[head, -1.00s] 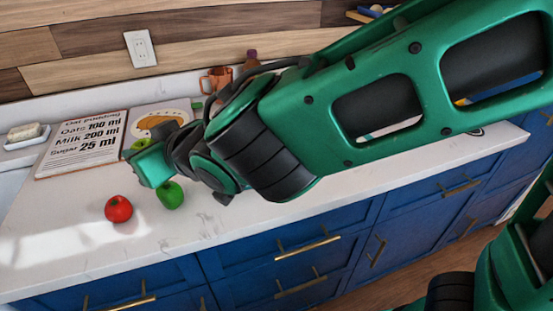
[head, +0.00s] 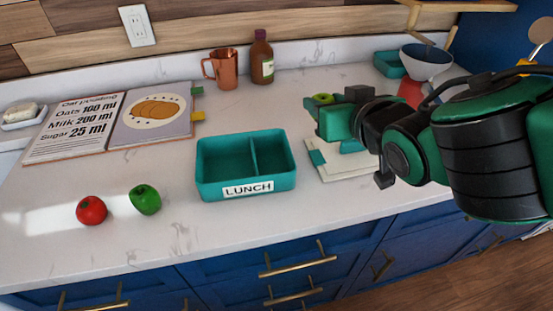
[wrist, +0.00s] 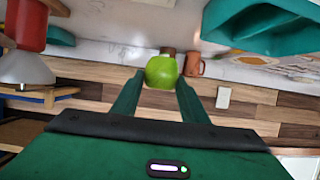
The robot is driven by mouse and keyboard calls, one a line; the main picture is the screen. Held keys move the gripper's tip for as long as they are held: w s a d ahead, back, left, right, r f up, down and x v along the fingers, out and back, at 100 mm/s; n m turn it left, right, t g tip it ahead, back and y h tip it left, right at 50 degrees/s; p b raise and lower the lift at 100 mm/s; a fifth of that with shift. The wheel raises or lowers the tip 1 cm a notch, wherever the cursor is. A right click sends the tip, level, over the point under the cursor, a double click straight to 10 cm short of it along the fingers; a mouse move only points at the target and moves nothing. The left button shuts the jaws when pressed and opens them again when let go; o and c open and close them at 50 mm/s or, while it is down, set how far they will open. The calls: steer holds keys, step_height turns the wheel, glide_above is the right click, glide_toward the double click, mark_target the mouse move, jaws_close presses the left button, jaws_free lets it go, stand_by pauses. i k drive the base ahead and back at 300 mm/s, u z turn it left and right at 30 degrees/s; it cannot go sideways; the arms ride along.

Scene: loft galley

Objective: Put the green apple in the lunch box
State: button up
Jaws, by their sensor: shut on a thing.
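The light green apple (head: 322,99) is between the fingers of my gripper (head: 332,115), mostly hidden behind them in the head view. In the wrist view the apple (wrist: 161,72) shows clearly between the two fingertips. The teal lunch box (head: 222,188), labelled LUNCH, stands open on the counter with two compartments, both empty. My gripper is shut on the apple, above the counter and to the right of the box. The lunch box (wrist: 262,28) also shows at the upper right of the wrist view.
A red tomato (head: 91,210) and a green pepper (head: 145,199) lie left of the box. An open cookbook (head: 85,128), copper mug (head: 222,68) and brown bottle (head: 261,58) stand behind. A white bowl (head: 425,62) and teal container (head: 388,64) are at the back right.

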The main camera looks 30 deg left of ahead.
mark_target(229, 164)
steer(key=z, duration=0.85)
steer(key=k, duration=1.6)
steer(key=u, duration=0.8)
steer(key=i, duration=0.5)
steer(key=z, duration=0.1)
